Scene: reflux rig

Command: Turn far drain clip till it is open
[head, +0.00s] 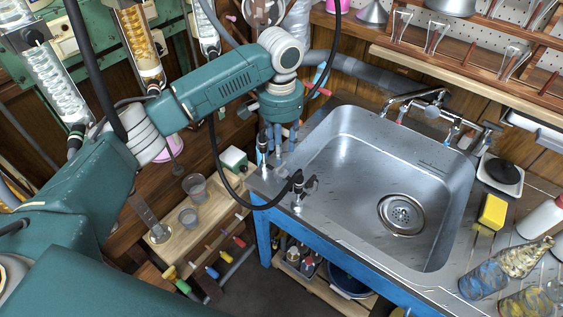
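My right gripper is not in view.
The steel sink (335,225) with a round drain (402,214) is empty. A faucet (432,108) stands behind it. A yellow sponge (492,211) and glass bottles (488,282) are at right. Beakers (194,187) stand on a low wooden shelf at left. Glass condensers (55,85) hang upper left.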

